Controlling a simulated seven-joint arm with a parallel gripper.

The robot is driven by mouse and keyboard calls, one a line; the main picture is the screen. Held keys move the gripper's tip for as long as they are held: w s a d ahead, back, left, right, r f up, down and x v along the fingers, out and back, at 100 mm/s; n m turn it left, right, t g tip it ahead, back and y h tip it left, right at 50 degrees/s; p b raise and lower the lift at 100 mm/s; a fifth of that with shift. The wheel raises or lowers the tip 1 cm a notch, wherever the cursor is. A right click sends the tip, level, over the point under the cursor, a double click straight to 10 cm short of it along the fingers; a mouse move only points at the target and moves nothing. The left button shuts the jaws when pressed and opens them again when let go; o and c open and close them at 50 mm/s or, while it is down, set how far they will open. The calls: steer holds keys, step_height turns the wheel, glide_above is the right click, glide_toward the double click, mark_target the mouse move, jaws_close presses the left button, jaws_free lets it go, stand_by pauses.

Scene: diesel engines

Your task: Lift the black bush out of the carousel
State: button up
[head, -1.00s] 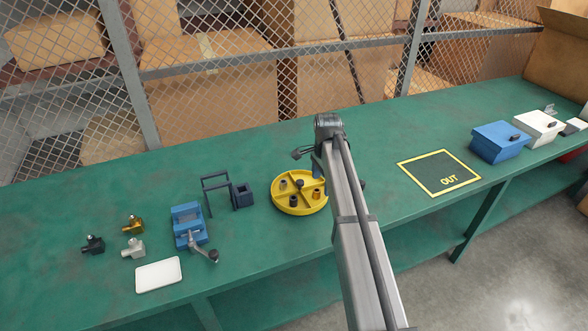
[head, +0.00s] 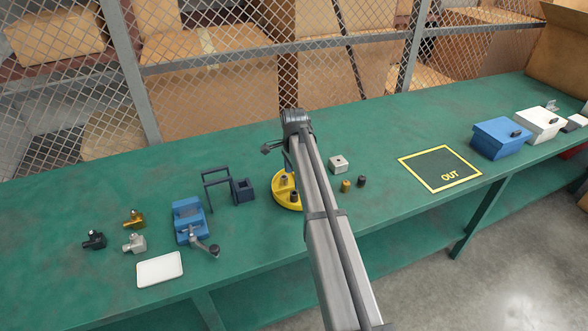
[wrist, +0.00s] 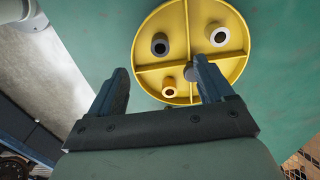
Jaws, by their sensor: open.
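The yellow carousel (head: 277,200) stands on the green bench, its right part hidden behind my arm. In the wrist view the carousel (wrist: 147,70) shows dividers around a dark hub. The black bush (wrist: 160,46) sits upright in the upper-left compartment. A grey bush (wrist: 219,37) is in the upper-right one and a brass bush (wrist: 168,88) in the lower-left one. In the head view the black bush (head: 294,196) shows at the front, beside my arm. My gripper (wrist: 160,72) is open and empty, with its fingers apart over the carousel's near side in the wrist view.
A dark frame (head: 217,184) and a blue vise (head: 190,216) stand left of the carousel. The OUT square (head: 440,168) is empty.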

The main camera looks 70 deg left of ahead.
mark_target(294, 193)
steer(key=shift+f, duration=3.45)
steer(key=shift+c, duration=0.4)
jaws_close()
steer(key=shift+r, duration=0.15)
steer(key=shift+r, duration=2.9)
